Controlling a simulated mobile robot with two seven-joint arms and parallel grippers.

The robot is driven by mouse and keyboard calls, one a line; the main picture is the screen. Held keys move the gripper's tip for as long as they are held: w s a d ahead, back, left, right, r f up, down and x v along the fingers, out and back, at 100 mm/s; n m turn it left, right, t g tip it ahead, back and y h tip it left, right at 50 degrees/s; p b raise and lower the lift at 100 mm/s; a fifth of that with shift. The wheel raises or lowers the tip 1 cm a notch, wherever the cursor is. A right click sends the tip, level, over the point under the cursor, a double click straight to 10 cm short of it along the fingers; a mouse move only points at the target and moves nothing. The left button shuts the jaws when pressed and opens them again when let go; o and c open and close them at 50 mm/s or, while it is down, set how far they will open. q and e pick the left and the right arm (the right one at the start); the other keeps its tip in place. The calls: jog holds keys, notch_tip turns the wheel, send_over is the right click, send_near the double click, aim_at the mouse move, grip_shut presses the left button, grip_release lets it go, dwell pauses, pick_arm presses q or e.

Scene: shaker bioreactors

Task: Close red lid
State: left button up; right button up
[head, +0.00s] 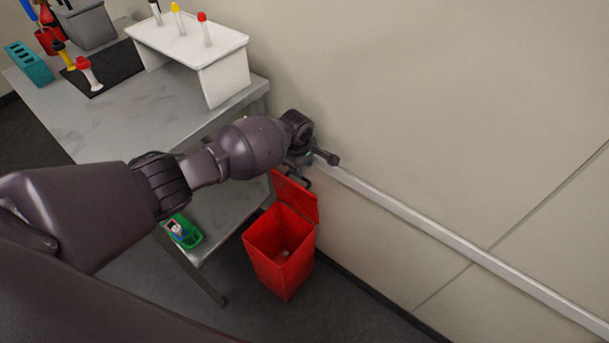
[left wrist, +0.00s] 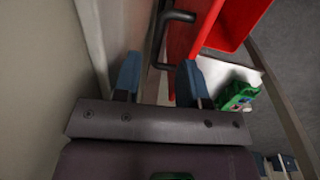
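The red bin (head: 280,262) stands on the floor beside the table, against the wall. Its red lid (head: 296,196) is raised, tilted up at the wall side, so the bin's mouth is open. My left gripper (head: 305,160) is above the lid's upper edge, partly hidden by its own wrist. In the left wrist view, its two blue fingertips (left wrist: 157,78) are apart with nothing clearly held. A black handle (left wrist: 178,16) and the red lid (left wrist: 180,46) show just beyond the fingers. I cannot tell whether a finger touches them. My right gripper is not in view.
The grey table (head: 150,112) holds a white rack (head: 222,78) with several capped tubes, and a teal rack (head: 30,63). A green tray (head: 184,234) is on the lower shelf. A white rail (head: 430,230) runs along the wall. Floor right of the bin is clear.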

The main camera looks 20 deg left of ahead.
aim_at(299, 192)
pick_arm(q)
jog(key=f, duration=0.1)
jog(key=f+b, duration=0.1)
jog(key=f, duration=0.3)
jog(key=shift+w+d+f+b, duration=0.15)
jog(key=shift+w+b, duration=0.15)
jog(key=shift+b, duration=0.1)
grip_shut()
